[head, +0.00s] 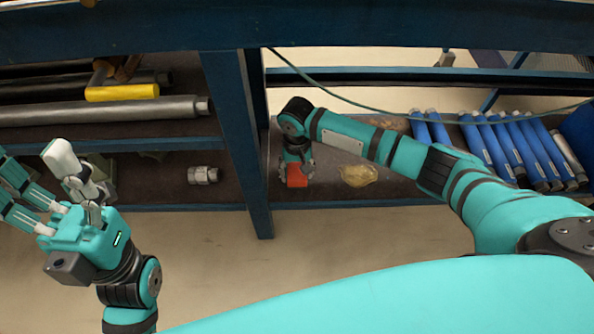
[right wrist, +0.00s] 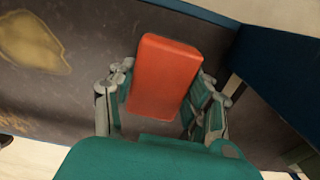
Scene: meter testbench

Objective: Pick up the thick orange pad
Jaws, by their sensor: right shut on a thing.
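The thick orange pad (head: 297,176) is a red-orange block at the shelf's front, just right of the blue upright in the head view. In the right wrist view the pad (right wrist: 165,75) lies between the two fingers. My right gripper (head: 298,165) reaches down from above and is shut on the pad; it also shows in the right wrist view (right wrist: 163,98).
A blue upright (head: 238,130) stands left of the pad. A yellowish patch (head: 358,175) lies right of it on the shelf (head: 330,193). Several blue cylinders (head: 500,150) lie at the right.

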